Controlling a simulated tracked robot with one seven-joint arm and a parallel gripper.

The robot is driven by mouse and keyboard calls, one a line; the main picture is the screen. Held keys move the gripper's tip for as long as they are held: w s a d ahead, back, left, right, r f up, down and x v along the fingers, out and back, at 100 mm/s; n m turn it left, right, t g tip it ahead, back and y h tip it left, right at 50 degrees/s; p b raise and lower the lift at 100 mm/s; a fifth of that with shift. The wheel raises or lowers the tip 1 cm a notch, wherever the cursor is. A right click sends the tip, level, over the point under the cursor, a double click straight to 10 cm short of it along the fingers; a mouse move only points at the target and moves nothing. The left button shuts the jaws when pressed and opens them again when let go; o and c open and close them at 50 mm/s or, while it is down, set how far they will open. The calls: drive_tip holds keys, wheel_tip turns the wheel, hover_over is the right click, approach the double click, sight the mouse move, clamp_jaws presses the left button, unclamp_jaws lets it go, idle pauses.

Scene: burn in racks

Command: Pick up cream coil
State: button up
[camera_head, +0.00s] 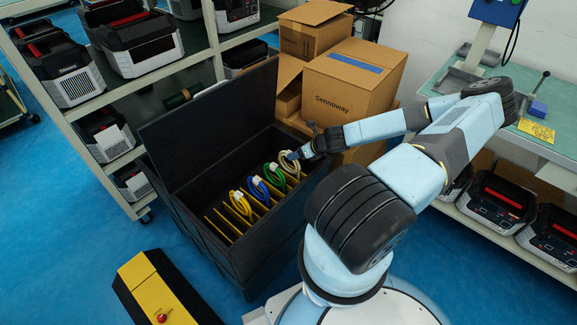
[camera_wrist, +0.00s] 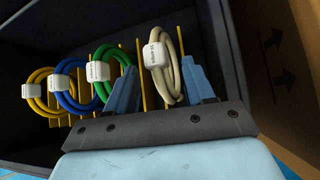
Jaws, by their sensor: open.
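The cream coil (camera_wrist: 164,66) stands in a slot of the black case, with a white label on its upper left side. In the head view the cream coil (camera_head: 290,162) is the rightmost coil and is partly hidden by my gripper (camera_head: 292,157). In the wrist view my gripper (camera_wrist: 160,85) is open, with one blue finger to the left of the cream coil and one to the right. The coil is between the fingers in the picture; I cannot tell whether either finger touches it.
Green (camera_wrist: 112,68), blue (camera_wrist: 75,85) and yellow (camera_wrist: 42,90) coils stand in slots to the left, between yellow dividers. The black case (camera_head: 262,262) has its lid raised. Cardboard boxes (camera_head: 345,100) stand behind it, and shelves (camera_head: 95,105) stand to the left.

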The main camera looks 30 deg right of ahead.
drive_tip(key=x, duration=0.4)
drive_tip(key=shift+a, duration=0.2)
drive_tip(key=shift+c, duration=0.2)
clamp_jaws()
